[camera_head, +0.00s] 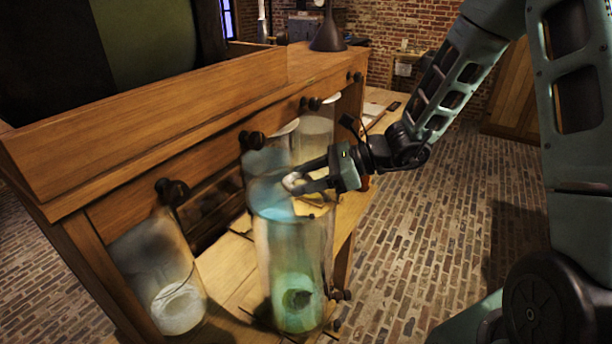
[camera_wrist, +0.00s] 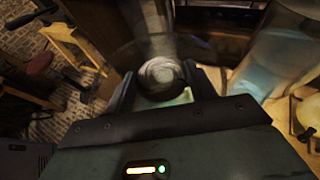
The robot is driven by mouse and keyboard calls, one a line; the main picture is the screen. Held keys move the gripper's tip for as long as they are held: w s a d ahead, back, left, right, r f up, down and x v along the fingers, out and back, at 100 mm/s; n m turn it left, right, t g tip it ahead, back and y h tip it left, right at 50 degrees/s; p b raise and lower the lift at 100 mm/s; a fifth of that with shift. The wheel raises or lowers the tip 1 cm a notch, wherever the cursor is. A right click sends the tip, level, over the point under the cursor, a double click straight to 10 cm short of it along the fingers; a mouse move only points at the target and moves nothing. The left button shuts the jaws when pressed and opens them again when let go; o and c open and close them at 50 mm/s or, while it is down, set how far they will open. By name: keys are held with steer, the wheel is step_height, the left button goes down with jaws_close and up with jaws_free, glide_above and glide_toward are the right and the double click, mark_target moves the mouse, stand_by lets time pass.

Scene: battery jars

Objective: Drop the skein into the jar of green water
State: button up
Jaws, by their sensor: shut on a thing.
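My gripper (camera_head: 308,182) is shut on a pale, whitish skein (camera_head: 292,181). In the head view they are at the mouth of a tall glass jar (camera_head: 292,245) with a blue-green tint, which stands on the wooden shelf. Whether the skein is above the rim or slightly inside it, I cannot tell. A dark lump (camera_head: 298,298) shows low in this jar within a bright green patch. In the wrist view the skein (camera_wrist: 160,76) is a round pale ball between the two dark fingers.
Another glass jar (camera_head: 163,275) with whitish contents stands at the left. More jars, including a cloudy one (camera_head: 316,130), stand behind. A wooden bench (camera_head: 150,110) with dark knobs overhangs the shelf. Brick floor (camera_head: 430,240) lies open to the right.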

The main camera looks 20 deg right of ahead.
steer(key=o, duration=1)
steer(key=shift+o, duration=0.2)
steer(key=shift+d, duration=0.1)
steer(key=b+v, duration=0.3)
steer(key=v, duration=1.4)
steer(key=shift+s+d, duration=0.1)
